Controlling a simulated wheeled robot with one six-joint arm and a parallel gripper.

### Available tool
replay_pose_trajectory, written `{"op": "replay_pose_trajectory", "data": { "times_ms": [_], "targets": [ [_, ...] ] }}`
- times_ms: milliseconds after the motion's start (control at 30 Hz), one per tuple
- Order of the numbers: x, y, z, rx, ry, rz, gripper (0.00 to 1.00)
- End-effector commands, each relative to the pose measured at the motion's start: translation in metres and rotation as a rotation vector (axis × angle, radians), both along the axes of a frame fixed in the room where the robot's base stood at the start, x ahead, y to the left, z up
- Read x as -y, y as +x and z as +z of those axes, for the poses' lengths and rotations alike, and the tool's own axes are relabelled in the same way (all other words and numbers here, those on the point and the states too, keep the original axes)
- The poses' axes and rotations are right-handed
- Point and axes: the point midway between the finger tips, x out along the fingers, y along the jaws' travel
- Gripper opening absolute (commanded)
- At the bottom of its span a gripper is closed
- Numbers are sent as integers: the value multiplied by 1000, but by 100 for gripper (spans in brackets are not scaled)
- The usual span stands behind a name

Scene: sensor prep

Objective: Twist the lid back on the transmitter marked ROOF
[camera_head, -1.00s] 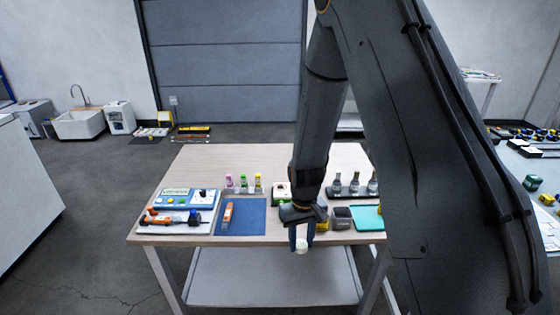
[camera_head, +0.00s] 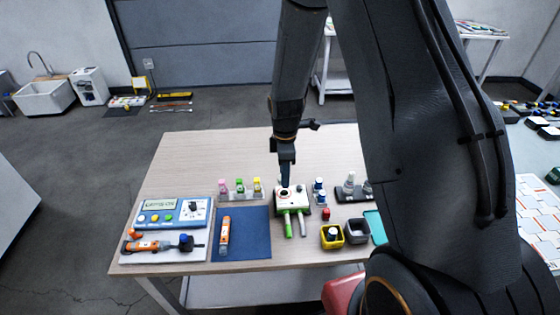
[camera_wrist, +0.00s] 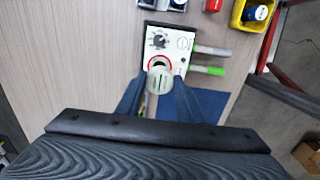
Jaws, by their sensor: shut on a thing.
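My gripper (camera_head: 285,180) points down over the white device (camera_head: 292,198) at the table's middle; it also shows in the wrist view (camera_wrist: 159,92). Its fingers are shut on a small pale round thing (camera_wrist: 160,81), perhaps the lid, with its ribbed side facing the camera. In the wrist view this thing overlaps a red-ringed round opening (camera_wrist: 158,62) on the white device (camera_wrist: 185,43). I cannot tell whether they touch. An orange and white stick-shaped instrument (camera_head: 224,236) lies on the blue mat (camera_head: 255,225). No ROOF marking is readable, so I cannot tell which thing is the transmitter.
Green and grey handles (camera_head: 288,224) stick out from the device's front. Small bottles (camera_head: 239,187) stand to its left. A yellow box (camera_head: 331,236) and a grey box (camera_head: 357,230) stand to its right. A blue meter (camera_head: 172,213) is at far left. The table's back is clear.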

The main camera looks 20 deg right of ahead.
Motion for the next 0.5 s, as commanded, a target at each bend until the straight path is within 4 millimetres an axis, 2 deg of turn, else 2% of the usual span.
{"op": "replay_pose_trajectory", "data": {
  "times_ms": [167,500],
  "targets": [
    [0,0,-5,-1,0,12,21],
    [-2,0,-28,-2,0,12,21]
  ]
}}
